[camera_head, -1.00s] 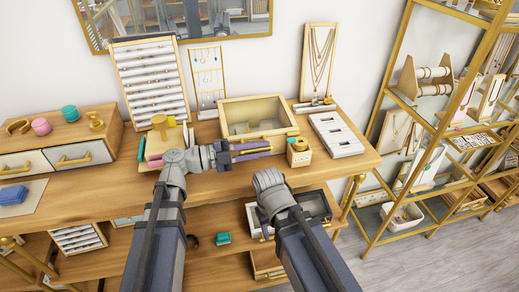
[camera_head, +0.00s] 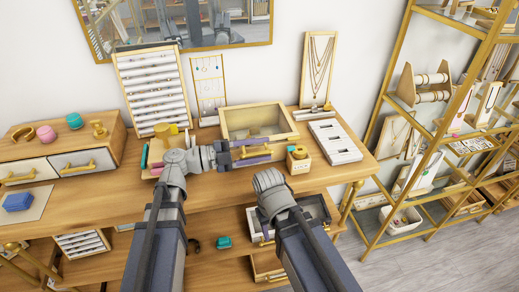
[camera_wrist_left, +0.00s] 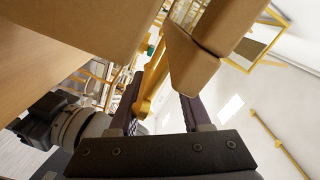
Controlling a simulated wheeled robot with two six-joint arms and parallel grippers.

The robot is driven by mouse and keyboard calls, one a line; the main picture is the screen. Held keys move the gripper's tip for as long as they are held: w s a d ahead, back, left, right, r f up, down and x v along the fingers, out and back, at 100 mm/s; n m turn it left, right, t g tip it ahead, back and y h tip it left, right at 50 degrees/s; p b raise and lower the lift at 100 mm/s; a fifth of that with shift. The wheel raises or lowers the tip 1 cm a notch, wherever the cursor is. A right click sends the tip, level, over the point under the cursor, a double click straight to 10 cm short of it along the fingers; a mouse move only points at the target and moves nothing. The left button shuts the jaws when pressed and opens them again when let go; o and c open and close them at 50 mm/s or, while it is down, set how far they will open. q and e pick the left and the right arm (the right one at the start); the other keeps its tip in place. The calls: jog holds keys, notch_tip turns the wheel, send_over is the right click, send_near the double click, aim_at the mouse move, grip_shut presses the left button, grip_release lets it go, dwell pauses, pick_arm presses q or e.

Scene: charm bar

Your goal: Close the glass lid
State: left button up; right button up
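The glass-lidded wooden box (camera_head: 230,122) stands on the wooden table, behind my left gripper. Its pale frame surrounds a see-through pane (camera_head: 262,119); the exact lid angle is hard to tell. My left gripper (camera_head: 253,151) is just in front of the box's front side, its purple fingers pointing right. The fingers are apart, with a slim gold piece between them. The left wrist view shows this gold piece (camera_wrist_left: 150,93) between the dark fingers with gaps, and pale wooden edges (camera_wrist_left: 192,62) close above.
A small wooden box with a gold knob (camera_head: 299,163) stands just right of my left fingertips. A white slotted tray (camera_head: 336,142) lies farther right. A ring display (camera_head: 153,85) and earring stand (camera_head: 208,85) stand behind. The table front at right is clear.

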pick_arm(q)
notch_tip(320, 180, up, 7)
jog(key=p, duration=0.6)
jog(key=shift+r, duration=0.2)
jog(key=shift+f, duration=0.15)
